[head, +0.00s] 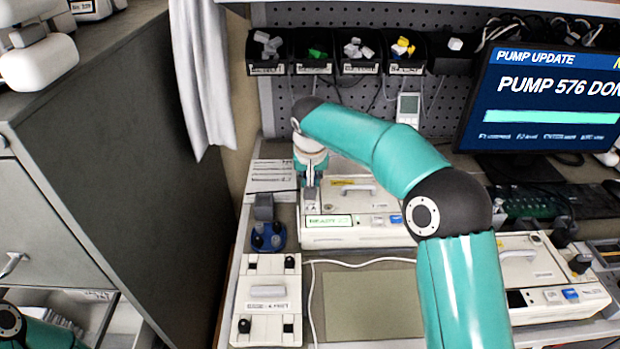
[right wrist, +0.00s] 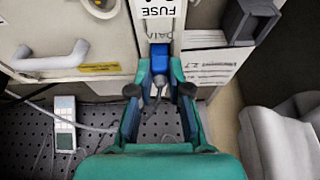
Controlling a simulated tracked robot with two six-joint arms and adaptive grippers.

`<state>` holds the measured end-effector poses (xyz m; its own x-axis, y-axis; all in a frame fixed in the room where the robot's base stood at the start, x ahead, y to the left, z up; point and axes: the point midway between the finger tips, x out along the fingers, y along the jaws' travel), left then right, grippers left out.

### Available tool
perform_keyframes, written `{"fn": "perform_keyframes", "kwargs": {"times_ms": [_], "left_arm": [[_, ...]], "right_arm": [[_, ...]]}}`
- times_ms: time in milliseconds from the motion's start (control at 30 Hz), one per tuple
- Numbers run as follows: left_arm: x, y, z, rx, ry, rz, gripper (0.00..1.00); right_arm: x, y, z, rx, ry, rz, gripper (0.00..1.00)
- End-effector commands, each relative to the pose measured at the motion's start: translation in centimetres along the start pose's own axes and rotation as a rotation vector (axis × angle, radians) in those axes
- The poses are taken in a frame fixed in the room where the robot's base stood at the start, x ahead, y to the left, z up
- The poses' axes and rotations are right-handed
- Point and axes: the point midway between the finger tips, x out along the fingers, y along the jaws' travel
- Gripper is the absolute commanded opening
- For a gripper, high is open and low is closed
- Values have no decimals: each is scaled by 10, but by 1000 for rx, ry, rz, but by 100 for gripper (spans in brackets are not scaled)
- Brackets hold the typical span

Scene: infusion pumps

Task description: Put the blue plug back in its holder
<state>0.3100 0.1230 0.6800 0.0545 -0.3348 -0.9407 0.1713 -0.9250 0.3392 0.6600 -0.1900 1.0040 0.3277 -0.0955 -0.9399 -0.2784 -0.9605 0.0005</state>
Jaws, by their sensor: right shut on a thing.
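The blue plug (right wrist: 159,50) is between the fingertips of my right gripper (right wrist: 159,72) in the right wrist view, with a thin cable at its near end. The gripper is shut on it. Its far end is close to a white part marked FUSE (right wrist: 158,15); I cannot tell whether they touch. In the head view my right gripper (head: 311,190) points down at the left end of a white pump (head: 340,236), and the plug is hidden there. A grey hollow block (head: 264,206) stands left of it, also in the right wrist view (right wrist: 252,20); I cannot tell whether it is the holder. My left gripper is out of view.
A blue base with black knobs (head: 268,238) and a white unit (head: 268,300) lie left of a bare mat (head: 370,305). Another pump (head: 552,270) is at the right. Black bins (head: 312,62) hang behind. A grey cabinet (head: 120,150) stands left.

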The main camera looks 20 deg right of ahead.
Motion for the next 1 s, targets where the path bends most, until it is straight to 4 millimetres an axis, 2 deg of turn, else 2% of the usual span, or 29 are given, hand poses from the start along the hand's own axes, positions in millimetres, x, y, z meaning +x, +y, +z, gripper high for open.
{"fn": "perform_keyframes", "kwargs": {"times_ms": [700,1000], "left_arm": [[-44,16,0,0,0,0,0],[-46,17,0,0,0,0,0]], "right_arm": [[-50,-1,-18,-1,1,-1,0],[-53,-1,-20,-1,1,-1,0]]}}
